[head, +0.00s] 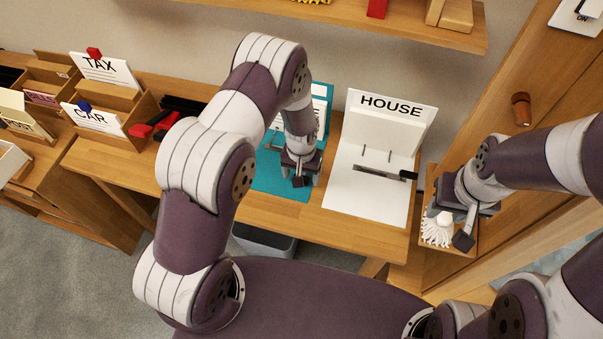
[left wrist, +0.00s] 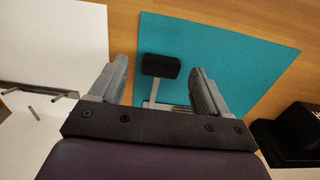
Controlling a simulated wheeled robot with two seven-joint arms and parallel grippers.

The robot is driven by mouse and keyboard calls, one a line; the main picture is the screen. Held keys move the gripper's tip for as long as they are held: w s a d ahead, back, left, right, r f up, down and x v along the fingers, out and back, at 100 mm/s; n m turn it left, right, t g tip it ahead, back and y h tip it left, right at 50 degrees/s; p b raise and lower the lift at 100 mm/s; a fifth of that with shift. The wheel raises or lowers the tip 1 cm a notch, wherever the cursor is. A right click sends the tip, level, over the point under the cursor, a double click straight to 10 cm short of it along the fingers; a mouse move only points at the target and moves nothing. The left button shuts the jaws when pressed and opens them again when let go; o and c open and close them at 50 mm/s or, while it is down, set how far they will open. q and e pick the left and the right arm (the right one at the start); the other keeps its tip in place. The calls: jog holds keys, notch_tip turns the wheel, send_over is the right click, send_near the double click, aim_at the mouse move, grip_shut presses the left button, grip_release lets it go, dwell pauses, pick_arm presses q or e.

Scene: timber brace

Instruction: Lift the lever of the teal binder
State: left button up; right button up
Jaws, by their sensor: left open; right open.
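The teal binder (head: 264,176) lies open on the desk in the head view, partly hidden by my left arm. Its teal cover (left wrist: 250,50) also shows in the left wrist view. The lever (left wrist: 160,66) has a black tip on a metal stem, seen between the fingers of my left gripper (left wrist: 161,78). The fingers are open on either side of it, with gaps showing. In the head view my left gripper (head: 299,172) points down over the teal binder, hiding the lever. My right gripper (head: 460,222) is open off the desk's right end, above a white brush-like thing (head: 437,230).
The white HOUSE binder (head: 362,200) lies open just right of the teal one, with its own lever (head: 385,174). Red and black tools (head: 150,128) and card boxes (head: 122,102) stand left. A grey bin (head: 262,240) is below the desk. A shelf (head: 400,28) runs above.

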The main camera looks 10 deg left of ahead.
pick_arm(q)
jog(key=shift+f, duration=0.55)
jog(key=shift+w+a+f, duration=0.1)
jog(key=shift+w+f, duration=0.15)
jog(key=shift+f, duration=0.2)
jog(key=shift+s+r, duration=0.1)
pick_arm(e)
jog(key=shift+w, duration=0.15)
